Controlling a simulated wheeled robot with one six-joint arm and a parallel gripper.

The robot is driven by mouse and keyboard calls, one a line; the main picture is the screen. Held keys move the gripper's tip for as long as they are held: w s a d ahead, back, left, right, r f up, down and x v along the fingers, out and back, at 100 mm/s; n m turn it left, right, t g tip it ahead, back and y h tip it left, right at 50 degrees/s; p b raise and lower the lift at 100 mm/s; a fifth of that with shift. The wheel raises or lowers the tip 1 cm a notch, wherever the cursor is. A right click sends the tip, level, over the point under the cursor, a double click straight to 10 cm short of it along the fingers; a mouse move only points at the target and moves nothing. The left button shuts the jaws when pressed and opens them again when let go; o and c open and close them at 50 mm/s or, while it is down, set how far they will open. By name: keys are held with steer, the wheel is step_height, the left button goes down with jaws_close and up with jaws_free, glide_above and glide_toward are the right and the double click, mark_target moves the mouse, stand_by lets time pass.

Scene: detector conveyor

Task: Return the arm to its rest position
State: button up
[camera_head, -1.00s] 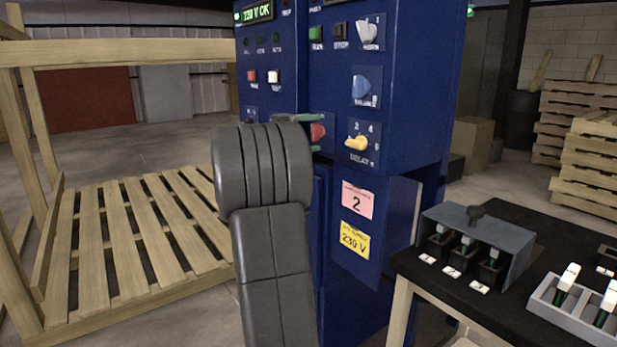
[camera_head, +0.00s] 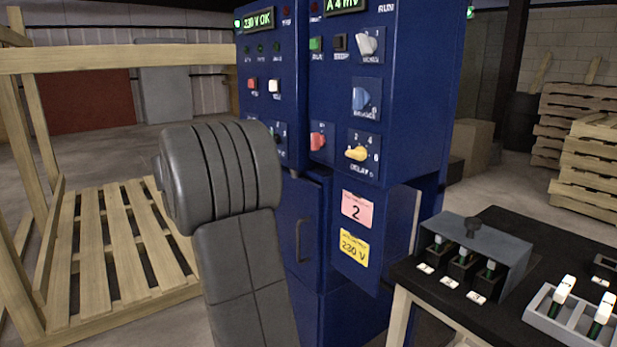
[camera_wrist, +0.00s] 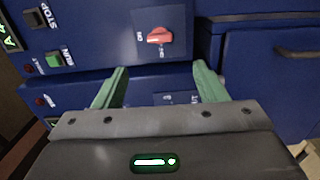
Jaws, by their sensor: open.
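My gripper shows in the wrist view (camera_wrist: 161,70) with its two green fingers spread apart and nothing between them. Beyond the fingertips is a blue panel with a red rotary knob (camera_wrist: 160,36), apart from the fingers. In the head view my grey arm (camera_head: 235,230) stands bent in front of the blue cabinet (camera_head: 415,110) and hides my gripper. The red knob also shows there (camera_head: 318,141), clear of the arm.
A yellow knob (camera_head: 357,153) and a blue knob (camera_head: 362,98) sit on the cabinet front. A black table (camera_head: 420,285) with a grey switch box (camera_head: 500,245) stands at right. A wooden rack (camera_head: 120,60) with a slatted base is at left.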

mark_target(312, 141)
steer(key=b+x, duration=0.2)
steer(key=x, duration=1.2)
steer(key=shift+f, duration=0.15)
steer(key=shift+d+r+n+p, duration=0.1)
steer(key=shift+r+n+p, duration=0.25)
steer(key=shift+p, duration=0.2)
steer(key=shift+n+p, duration=0.55)
steer(key=shift+p, duration=0.3)
steer(key=n+p, duration=0.3)
steer(key=p, duration=0.2)
steer(key=shift+n, duration=0.3)
steer(key=n+p, duration=0.3)
steer(key=p, duration=0.2)
steer(key=shift+r, duration=0.15)
steer(key=n+p, duration=0.4)
steer(key=p, duration=0.2)
steer(key=shift+w, duration=0.1)
steer(key=n+p, duration=0.3)
steer(key=p, duration=0.3)
steer(key=shift+n, duration=0.3)
steer(key=n+p, duration=0.1)
steer(key=p, duration=0.2)
steer(key=shift+n, duration=0.4)
steer(key=shift+f, duration=0.25)
